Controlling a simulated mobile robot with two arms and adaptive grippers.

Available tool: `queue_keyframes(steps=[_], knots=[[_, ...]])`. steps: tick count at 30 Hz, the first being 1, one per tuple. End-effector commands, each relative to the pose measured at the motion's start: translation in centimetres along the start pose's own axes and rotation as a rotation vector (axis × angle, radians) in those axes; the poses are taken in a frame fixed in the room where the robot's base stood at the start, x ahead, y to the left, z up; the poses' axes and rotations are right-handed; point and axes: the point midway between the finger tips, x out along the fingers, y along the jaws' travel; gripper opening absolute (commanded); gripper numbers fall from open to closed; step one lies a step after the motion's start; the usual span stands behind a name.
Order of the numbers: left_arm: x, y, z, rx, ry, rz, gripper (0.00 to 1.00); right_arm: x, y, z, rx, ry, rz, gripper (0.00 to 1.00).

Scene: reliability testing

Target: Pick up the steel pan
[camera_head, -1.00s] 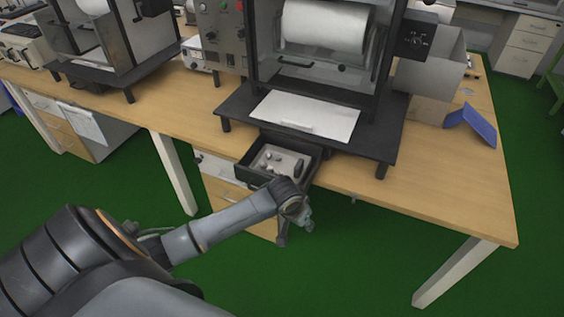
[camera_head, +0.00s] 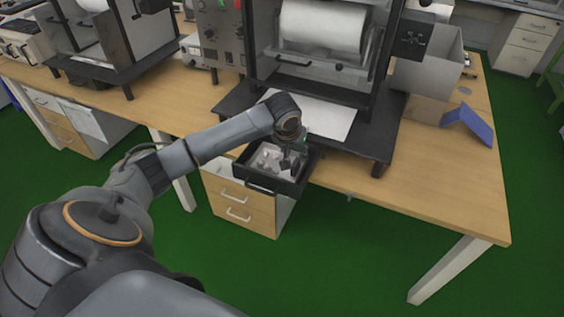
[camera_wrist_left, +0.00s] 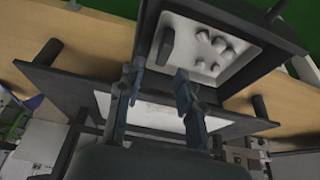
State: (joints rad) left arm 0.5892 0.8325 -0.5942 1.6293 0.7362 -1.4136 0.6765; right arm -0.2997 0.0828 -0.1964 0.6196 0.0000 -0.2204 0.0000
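An open dark drawer (camera_head: 272,187) juts out from under the bench top. It holds a pale, shallow tray (camera_wrist_left: 228,68) with several small grey pieces (camera_wrist_left: 203,37) and a dark oblong piece (camera_wrist_left: 166,44). I cannot tell for sure which of these is the steel pan. My left gripper (camera_head: 292,163) is over the drawer's right part in the head view and hides some of its contents. In the left wrist view the left gripper (camera_wrist_left: 157,80) has its fingers apart with nothing held between them, near the dark piece. My right gripper is not in view.
A tall test machine stands on a black platform (camera_head: 232,104) just behind the drawer, with a pale plate (camera_head: 335,120) on it. A blue folded piece (camera_head: 470,125) lies on the bench (camera_head: 440,180) at right. The front right bench top is clear.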

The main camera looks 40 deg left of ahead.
Motion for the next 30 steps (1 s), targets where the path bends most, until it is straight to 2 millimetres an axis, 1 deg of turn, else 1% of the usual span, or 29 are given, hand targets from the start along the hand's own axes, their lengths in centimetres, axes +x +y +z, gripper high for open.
queue_keyframes(steps=[1,3,6,14,19,21,25,30], knots=[[1.1,0.0,0.0,-0.003,-0.002,-0.001,0.36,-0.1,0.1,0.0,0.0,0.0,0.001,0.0],[2.4,0.0,0.0,0.0,-0.001,0.0,0.36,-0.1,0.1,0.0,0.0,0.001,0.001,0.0],[3.7,0.0,0.0,-0.001,0.0,0.0,0.36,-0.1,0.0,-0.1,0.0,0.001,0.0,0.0],[5.5,0.0,-0.1,0.001,0.001,-0.001,0.36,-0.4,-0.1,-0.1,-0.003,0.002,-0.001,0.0],[7.8,-0.1,0.0,0.0,0.0,-0.001,0.36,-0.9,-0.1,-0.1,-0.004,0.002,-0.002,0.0],[8.8,-0.1,0.0,0.001,0.001,-0.001,0.36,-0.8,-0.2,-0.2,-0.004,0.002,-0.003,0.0],[9.7,-0.1,0.0,0.002,0.002,0.0,0.36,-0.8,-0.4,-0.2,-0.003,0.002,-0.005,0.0],[9.8,-0.1,0.0,0.002,0.003,0.0,0.36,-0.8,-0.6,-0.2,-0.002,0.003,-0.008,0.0]])
